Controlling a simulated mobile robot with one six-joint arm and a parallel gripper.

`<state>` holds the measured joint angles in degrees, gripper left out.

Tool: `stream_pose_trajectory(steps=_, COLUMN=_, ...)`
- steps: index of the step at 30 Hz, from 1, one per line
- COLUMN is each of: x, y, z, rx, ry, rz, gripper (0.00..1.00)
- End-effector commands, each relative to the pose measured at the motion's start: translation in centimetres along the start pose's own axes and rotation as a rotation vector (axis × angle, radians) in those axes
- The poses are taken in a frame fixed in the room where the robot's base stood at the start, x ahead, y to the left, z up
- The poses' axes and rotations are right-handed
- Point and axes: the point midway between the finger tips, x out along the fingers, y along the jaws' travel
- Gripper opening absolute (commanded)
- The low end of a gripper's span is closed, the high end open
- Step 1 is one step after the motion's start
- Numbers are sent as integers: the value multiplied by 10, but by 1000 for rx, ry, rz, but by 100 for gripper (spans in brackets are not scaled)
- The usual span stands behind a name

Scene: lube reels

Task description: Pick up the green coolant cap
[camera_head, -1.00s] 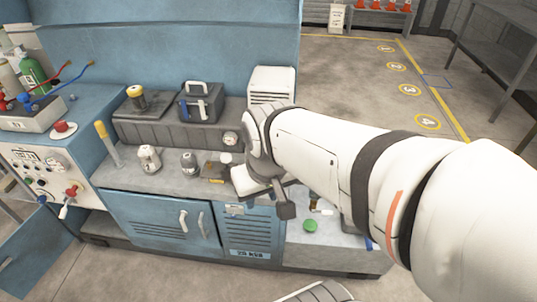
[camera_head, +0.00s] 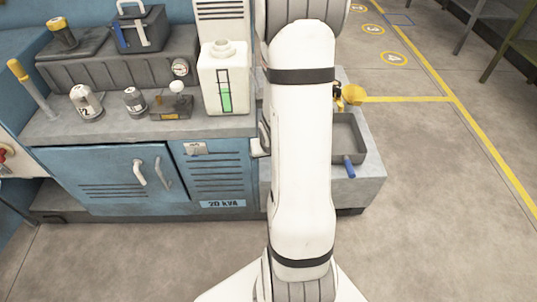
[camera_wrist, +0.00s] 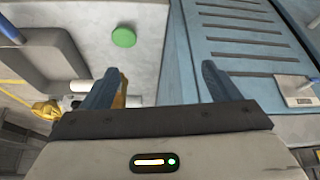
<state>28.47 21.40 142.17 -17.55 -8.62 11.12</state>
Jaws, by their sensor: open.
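The green coolant cap (camera_wrist: 123,36) shows in the wrist view as a round green disc on the grey bench top. It lies ahead of my gripper (camera_wrist: 165,80) and left of the middle, apart from both fingers. My gripper is open, with its two blue-grey fingers spread and nothing between them. In the head view the cap is hidden behind my arm, and the fingertips are hidden too.
A grey tray (camera_head: 348,137) with a blue handle and a yellow item (camera_head: 353,94) are on the bench right of my arm. A white tank (camera_head: 222,80) stands to its left. The blue vented cabinet (camera_wrist: 240,45) lies right in the wrist view.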

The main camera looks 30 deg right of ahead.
Motion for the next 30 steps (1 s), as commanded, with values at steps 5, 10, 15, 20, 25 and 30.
stream_pose_trajectory(steps=5, x=104, y=43, z=50, rx=85, ry=36, rz=48, gripper=83)
stream_pose_trajectory(steps=10, x=148, y=64, z=76, rx=133, ry=71, rz=67, gripper=83)
stream_pose_trajectory(steps=15, x=163, y=72, z=80, rx=150, ry=88, rz=74, gripper=83)
stream_pose_trajectory(steps=20, x=173, y=77, z=55, rx=150, ry=94, rz=75, gripper=83)
stream_pose_trajectory(steps=25, x=188, y=83, z=25, rx=151, ry=92, rz=75, gripper=83)
stream_pose_trajectory(steps=30, x=196, y=86, z=7, rx=151, ry=89, rz=73, gripper=83)
